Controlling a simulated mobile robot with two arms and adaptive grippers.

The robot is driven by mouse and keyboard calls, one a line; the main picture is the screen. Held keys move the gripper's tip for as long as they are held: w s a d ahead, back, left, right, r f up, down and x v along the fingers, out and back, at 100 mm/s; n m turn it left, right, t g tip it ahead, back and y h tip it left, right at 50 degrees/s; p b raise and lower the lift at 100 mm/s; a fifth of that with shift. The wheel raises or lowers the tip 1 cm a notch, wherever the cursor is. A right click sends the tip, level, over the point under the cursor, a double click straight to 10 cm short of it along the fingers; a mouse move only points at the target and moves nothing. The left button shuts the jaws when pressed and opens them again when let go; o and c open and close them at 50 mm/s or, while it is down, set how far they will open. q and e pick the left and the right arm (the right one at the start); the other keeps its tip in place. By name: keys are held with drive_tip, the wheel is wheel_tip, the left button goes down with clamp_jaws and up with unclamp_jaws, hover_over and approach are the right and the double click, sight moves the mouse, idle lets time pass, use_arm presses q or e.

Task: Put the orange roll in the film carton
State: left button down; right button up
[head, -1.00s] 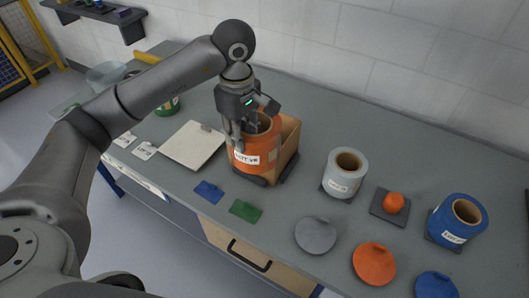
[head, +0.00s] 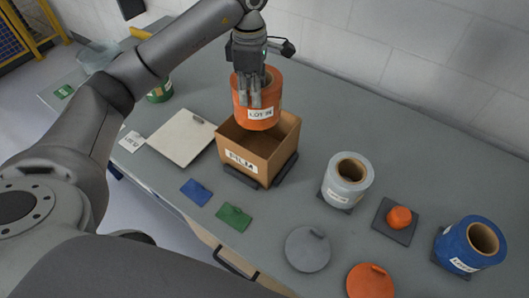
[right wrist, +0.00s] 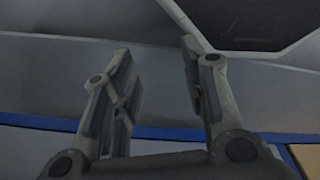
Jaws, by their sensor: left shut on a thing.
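The orange roll (head: 256,116) has a white lot label and a brown core. My left gripper (head: 254,98) is shut on its wall and holds it upright over the back part of the film carton. The film carton (head: 243,160) is an open brown box with a FILM label, standing on a dark base on the table. The roll hides part of the carton's far rim; whether its bottom is below the rim I cannot tell. My right gripper (right wrist: 155,95) shows in the right wrist view, its fingers apart and nothing between them.
A grey roll (head: 346,186) and a blue roll (head: 466,247) stand to the right, with an orange knob (head: 399,218) between them. Grey (head: 307,251) and orange (head: 370,283) discs lie in front. A cream board (head: 181,143) lies left of the carton.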

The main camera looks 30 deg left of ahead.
sight(254, 110)
use_arm(q)
wheel_tip(254, 110, down, 6)
drive_tip(key=b, duration=0.3)
drive_tip(key=shift+w+f+b, duration=0.15)
drive_tip(key=shift+f+b, duration=0.05)
drive_tip(key=shift+b, duration=0.2)
drive_tip(key=f, duration=0.1)
drive_tip(key=f+b, duration=0.2)
drive_tip(key=f, duration=0.1)
drive_tip(key=shift+w, duration=0.25)
drive_tip(key=shift+f, duration=0.3)
drive_tip(key=shift+s+f, duration=0.1)
drive_tip(key=shift+f, duration=0.3)
wheel_tip(254, 110, down, 9)
drive_tip(key=p, duration=0.2)
use_arm(e)
drive_tip(key=f, duration=0.1)
drive_tip(key=s+f, duration=0.1)
drive_tip(key=f, duration=0.2)
drive_tip(key=shift+s+d+f, duration=0.25)
drive_tip(key=shift+s, duration=0.15)
use_arm(q)
drive_tip(key=shift+f, duration=0.1)
